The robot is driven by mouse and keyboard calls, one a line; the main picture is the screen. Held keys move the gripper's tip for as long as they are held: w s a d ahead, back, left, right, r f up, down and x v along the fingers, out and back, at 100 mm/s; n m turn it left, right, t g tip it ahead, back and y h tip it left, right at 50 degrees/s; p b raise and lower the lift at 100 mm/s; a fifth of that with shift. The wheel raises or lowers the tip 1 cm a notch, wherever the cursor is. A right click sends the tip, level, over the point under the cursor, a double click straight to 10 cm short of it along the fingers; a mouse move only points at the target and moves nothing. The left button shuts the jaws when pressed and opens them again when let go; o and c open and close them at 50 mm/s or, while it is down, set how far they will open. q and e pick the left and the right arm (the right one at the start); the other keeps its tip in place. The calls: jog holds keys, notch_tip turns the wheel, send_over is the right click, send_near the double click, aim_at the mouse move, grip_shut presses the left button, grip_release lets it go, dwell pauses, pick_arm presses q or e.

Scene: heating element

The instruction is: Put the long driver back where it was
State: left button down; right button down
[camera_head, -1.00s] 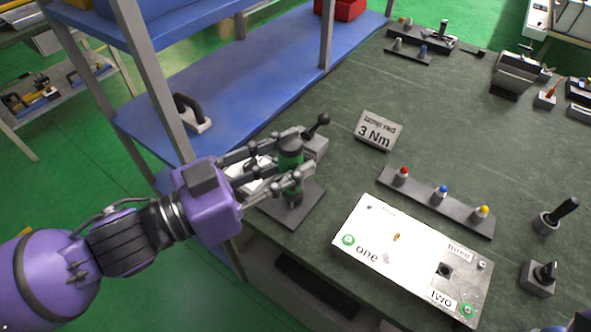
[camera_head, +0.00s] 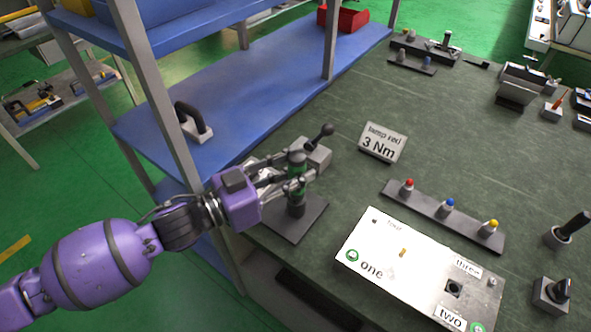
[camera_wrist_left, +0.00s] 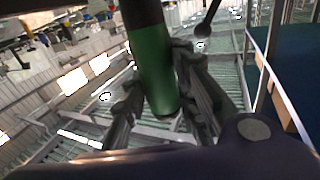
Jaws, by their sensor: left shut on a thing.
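The driver, a green and black upright cylinder (camera_head: 296,183), stands between the fingers of my left gripper (camera_head: 303,173). The gripper is shut on it, reaching in from the left. In the left wrist view, the green body (camera_wrist_left: 152,65) runs between the fingers, with its black part at the top edge. Below the driver is a dark square plate (camera_head: 284,222) at the table's left edge. The fingers partly hide the driver, and I cannot tell whether its lower end touches the plate. My right gripper is not in view.
A grey block with a black ball lever (camera_head: 318,152) stands close behind the gripper. A 3 Nm sign (camera_head: 382,144), a strip with red, blue and yellow caps (camera_head: 446,210) and a white labelled box (camera_head: 410,268) lie to the right. A blue shelf (camera_head: 250,95) stands behind left.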

pick_arm(q)
jog(key=shift+r, duration=0.1)
jog(key=c, duration=1.4)
grip_release()
jog(key=v, duration=1.2)
jog(key=shift+b, duration=0.45)
